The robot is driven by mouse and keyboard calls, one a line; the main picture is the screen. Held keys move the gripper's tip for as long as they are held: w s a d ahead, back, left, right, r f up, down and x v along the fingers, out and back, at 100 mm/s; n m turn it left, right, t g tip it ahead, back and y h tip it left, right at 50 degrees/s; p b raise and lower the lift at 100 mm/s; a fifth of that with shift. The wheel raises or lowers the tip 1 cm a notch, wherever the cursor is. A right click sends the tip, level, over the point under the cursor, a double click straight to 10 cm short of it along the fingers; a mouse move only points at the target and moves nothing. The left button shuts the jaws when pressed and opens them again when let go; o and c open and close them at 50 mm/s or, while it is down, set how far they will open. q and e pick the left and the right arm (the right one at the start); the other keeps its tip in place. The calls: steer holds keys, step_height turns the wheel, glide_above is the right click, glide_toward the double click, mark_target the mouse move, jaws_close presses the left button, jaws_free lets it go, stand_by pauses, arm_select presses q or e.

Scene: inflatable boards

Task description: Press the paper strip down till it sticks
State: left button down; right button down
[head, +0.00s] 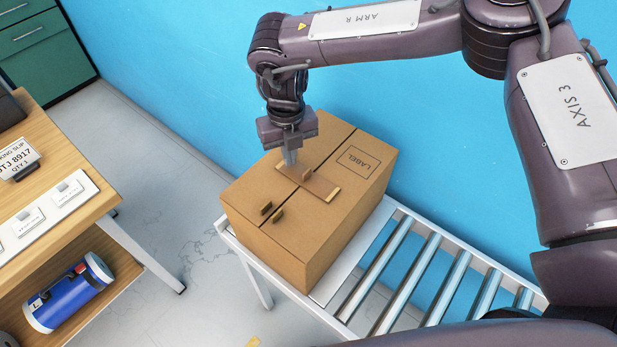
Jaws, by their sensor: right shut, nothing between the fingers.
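A brown cardboard box (292,245) stands closed at the left end of a roller conveyor, with a printed LABEL square on its top. A brown paper strip (318,188) lies across the seam of the top flaps; its far end is partly hidden by my right gripper. My right gripper (290,160) points straight down, fingers shut and empty, with its tips at the strip's far end. I cannot tell whether the tips touch the strip. Small brown tabs (266,208) stand up from the box top near the seam. My left gripper is not in view.
The roller conveyor (408,284) runs right from the box. A wooden table (75,222) with a slip sign (18,158) and white label plates stands at the left, a blue roll (68,293) beneath it. A blue wall (180,70) stands close behind the box. Grey floor separates table and conveyor.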

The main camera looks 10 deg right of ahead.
steer(key=shift+f+b, duration=0.5)
steer(key=shift+f, duration=0.4)
steer(key=shift+r, duration=0.1)
stand_by(0.7)
steer(key=shift+r+p, duration=2.5)
steer(key=shift+r, duration=0.5)
steer(key=shift+f, duration=0.1)
